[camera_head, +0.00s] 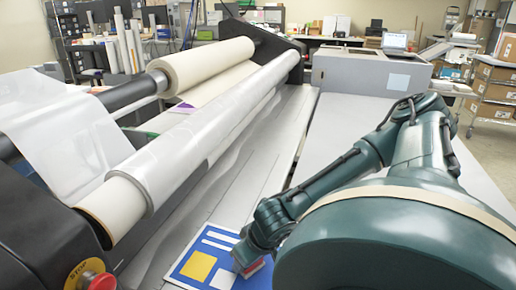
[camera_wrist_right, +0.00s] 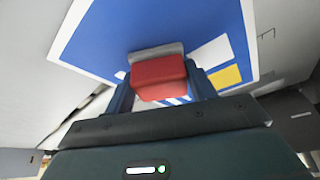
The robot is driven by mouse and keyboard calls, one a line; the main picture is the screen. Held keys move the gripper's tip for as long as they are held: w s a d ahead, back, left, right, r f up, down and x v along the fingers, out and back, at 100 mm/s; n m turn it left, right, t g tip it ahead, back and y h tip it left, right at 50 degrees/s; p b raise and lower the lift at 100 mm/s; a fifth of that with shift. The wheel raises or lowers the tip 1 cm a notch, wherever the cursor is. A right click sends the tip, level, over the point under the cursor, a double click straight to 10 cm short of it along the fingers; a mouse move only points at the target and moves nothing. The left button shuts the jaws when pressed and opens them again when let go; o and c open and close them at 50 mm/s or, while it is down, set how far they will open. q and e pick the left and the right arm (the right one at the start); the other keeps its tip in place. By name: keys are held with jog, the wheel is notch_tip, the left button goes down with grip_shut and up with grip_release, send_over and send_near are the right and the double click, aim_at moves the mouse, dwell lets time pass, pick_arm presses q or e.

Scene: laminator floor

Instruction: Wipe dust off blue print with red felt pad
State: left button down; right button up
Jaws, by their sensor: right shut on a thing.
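The blue print (camera_head: 226,258) lies flat on the light laminator table at the bottom middle of the head view. It has a white edge, a yellow square and white bars, and it fills the upper part of the right wrist view (camera_wrist_right: 110,35). The red felt pad (camera_wrist_right: 158,78) is between the fingers of my right gripper (camera_wrist_right: 160,88), which is shut on it. The pad is over the print; a grey strip shows along its far edge. In the head view a bit of the red pad (camera_head: 252,270) shows below my right arm. My left gripper is not in view.
The laminator's long white film roll (camera_head: 190,135) runs along the left of the table. A red stop button (camera_head: 100,282) is at the bottom left. A grey box-shaped machine (camera_head: 365,72) stands at the back. The table right of the rollers is largely bare.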

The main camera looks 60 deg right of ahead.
aim_at(210, 251)
jog(key=shift+w+a+f, duration=0.1)
jog(key=shift+w+a, duration=0.1)
jog(key=shift+w, duration=0.35)
jog(key=shift+w+a+f, duration=0.1)
jog(key=shift+w+a, duration=0.05)
jog(key=shift+w, duration=0.35)
jog(key=shift+c, duration=0.4)
jog(key=shift+w+a+r, duration=0.1)
jog(key=shift+w+a, duration=0.05)
jog(key=shift+w, duration=0.65)
jog(key=shift+w+a+r, duration=0.1)
jog(key=shift+w+a, duration=0.05)
jog(key=shift+w, duration=0.6)
jog(key=shift+w+a+r, duration=0.1)
jog(key=shift+w+a, duration=0.05)
jog(key=shift+w, duration=0.65)
jog(key=shift+w+a+f, duration=0.1)
jog(key=shift+w+a, duration=0.1)
jog(key=shift+w, duration=0.55)
jog(key=shift+w+a+f, duration=0.1)
jog(key=shift+w+a, duration=0.1)
jog(key=shift+w, duration=0.55)
jog(key=shift+r, duration=0.1)
jog(key=shift+r, duration=2.95)
jog(key=shift+r, duration=1.5)
